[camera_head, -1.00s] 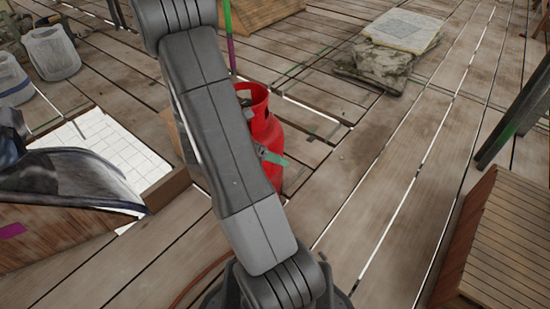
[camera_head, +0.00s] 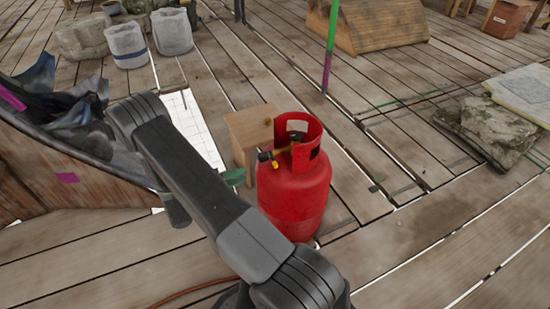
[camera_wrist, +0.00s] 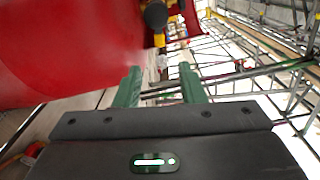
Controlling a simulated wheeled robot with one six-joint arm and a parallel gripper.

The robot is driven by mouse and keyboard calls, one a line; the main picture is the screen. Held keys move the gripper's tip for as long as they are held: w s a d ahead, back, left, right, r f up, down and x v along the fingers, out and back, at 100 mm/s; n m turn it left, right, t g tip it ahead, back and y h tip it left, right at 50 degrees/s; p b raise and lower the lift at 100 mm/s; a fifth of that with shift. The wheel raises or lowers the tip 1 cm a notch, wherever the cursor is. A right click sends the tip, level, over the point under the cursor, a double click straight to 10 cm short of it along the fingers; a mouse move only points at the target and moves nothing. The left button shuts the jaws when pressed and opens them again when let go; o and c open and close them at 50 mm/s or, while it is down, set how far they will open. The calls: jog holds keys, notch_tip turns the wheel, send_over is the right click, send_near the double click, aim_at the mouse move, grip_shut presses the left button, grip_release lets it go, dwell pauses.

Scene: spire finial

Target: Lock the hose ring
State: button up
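A red gas cylinder (camera_head: 292,195) stands upright on the planks with a collar around its top. Its valve (camera_head: 273,156), with yellow and dark parts, sticks out at the collar's left side. In the wrist view the cylinder (camera_wrist: 70,45) fills the upper left, and a dark knob (camera_wrist: 155,15) and yellow fitting (camera_wrist: 160,39) show above the fingers. My gripper (camera_wrist: 160,80) has two green fingers apart with nothing clearly held between them. In the head view a green finger (camera_head: 233,177) shows just left of the cylinder, below the valve. I cannot clearly make out the hose ring.
A small wooden box (camera_head: 243,135) stands behind the cylinder, left of it. An orange hose (camera_head: 190,291) lies on the planks in front. A stone block with a slab (camera_head: 500,125) is at the right. The planks between are mostly clear.

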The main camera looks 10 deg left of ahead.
aim_at(275, 163)
jog(key=b+x, duration=0.3)
jog(key=x, duration=1)
jog(key=shift+w+d, duration=0.2)
jog(key=shift+f, duration=0.1)
grip_shut()
